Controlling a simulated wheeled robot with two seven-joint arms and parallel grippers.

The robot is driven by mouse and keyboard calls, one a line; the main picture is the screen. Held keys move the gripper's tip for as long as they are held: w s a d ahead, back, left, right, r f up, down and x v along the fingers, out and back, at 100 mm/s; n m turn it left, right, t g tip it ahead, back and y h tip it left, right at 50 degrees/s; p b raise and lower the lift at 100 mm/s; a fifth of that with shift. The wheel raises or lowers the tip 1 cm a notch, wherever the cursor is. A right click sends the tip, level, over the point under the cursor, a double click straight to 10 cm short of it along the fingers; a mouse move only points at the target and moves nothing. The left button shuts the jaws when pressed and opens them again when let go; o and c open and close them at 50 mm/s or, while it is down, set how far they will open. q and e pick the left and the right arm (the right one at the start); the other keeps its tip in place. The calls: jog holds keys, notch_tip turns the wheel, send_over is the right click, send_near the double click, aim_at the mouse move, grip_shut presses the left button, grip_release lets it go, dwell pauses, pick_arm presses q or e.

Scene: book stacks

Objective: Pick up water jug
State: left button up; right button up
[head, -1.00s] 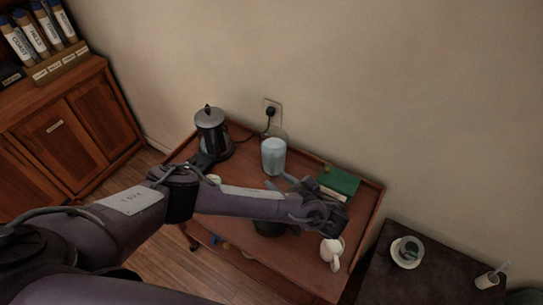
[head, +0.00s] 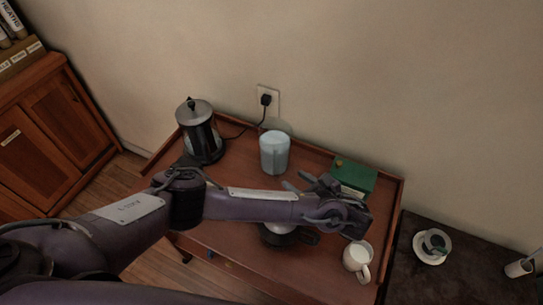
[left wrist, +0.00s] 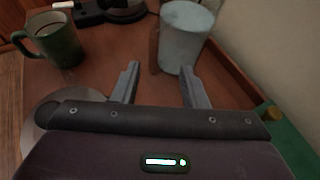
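The water jug (head: 274,153) is a pale blue, translucent upright vessel. It stands near the back of the reddish wooden table (head: 225,232), close to the wall. In the left wrist view the jug (left wrist: 184,38) stands just beyond the fingertips, slightly right of centre. My left gripper (head: 294,180) is over the table, in front and to the right of the jug. In the left wrist view its two fingers (left wrist: 160,70) are apart with nothing between them. No contact with the jug shows. My right gripper is not in view.
A black-and-steel kettle (head: 200,132) stands left of the jug. A green box (head: 355,175) lies to its right. A white pitcher (head: 356,257) is at the front right. A green mug (left wrist: 58,42) shows in the left wrist view. A dark table (head: 455,280) stands at right.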

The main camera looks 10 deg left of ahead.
aim_at(278, 171)
pick_arm(q)
jog(key=b+x, duration=0.5)
jog(key=shift+s+a+f, duration=0.15)
jog(key=shift+s+a, duration=0.15)
jog(key=shift+s, duration=0.05)
jog(key=shift+w+a+r+p, duration=0.25)
jog(key=shift+w+a+p, duration=0.1)
jog(key=shift+a+p, duration=0.05)
jog(key=shift+w+a+f, duration=0.3)
jog(key=shift+a, duration=0.05)
grip_shut()
dwell(0.5)
